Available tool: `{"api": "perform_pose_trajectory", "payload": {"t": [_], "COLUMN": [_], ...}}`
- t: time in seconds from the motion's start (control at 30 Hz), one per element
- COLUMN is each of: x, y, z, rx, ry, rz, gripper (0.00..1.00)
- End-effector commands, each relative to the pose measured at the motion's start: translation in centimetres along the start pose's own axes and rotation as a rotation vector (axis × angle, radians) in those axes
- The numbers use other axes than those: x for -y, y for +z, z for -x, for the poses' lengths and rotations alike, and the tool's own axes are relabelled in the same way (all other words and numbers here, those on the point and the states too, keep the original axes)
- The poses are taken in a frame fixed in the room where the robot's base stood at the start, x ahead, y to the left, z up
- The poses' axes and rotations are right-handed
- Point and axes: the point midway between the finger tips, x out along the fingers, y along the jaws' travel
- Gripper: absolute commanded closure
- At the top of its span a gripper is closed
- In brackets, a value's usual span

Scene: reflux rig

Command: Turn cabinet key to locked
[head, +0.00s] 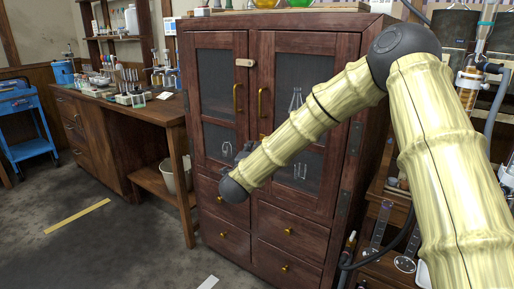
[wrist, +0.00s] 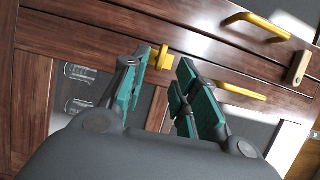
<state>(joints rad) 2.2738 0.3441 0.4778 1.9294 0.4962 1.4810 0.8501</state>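The wooden cabinet (head: 221,135) stands in the middle of the head view with both glass-paned doors closed. In the wrist view the brass-yellow key (wrist: 163,60) sticks out from the cabinet front. My gripper (wrist: 160,72) is open, with its teal-padded fingers on either side of the key. The key appears at or just beyond the fingertips, with gaps on both sides, and nothing is held. In the head view my gripper (head: 238,153) is at the doors' lower part, mostly hidden by my arm. A small yellow bit shows above the arm there; I cannot tell if it is the key.
Two brass door handles (wrist: 255,26) (wrist: 242,91) and a beige latch (wrist: 298,68) lie to the right in the wrist view. Glassware stands behind the panes. A wooden bench (head: 125,107) with bottles is left of the cabinet; tubing and glassware are at right. Floor in front is clear.

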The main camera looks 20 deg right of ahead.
Motion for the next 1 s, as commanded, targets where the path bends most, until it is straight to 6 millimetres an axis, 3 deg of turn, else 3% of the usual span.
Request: {"api": "perform_pose_trajectory", "payload": {"t": [0.1,0.33,0.83,0.93,1.0], "x": [-0.1,0.0,-0.1,-1.4,-3.6], "y": [0.1,0.1,0.0,0.2,0.3], "z": [2.2,5.0,5.9,6.2,6.7], "rx": [0.002,0.001,0.001,0.018,0.047], "ry": [0.001,0.001,0.001,0.017,0.044], "rz": [0.001,0.001,0.002,0.032,0.083], "gripper": [0.71,0.71,0.71,0.71,0.71]}}
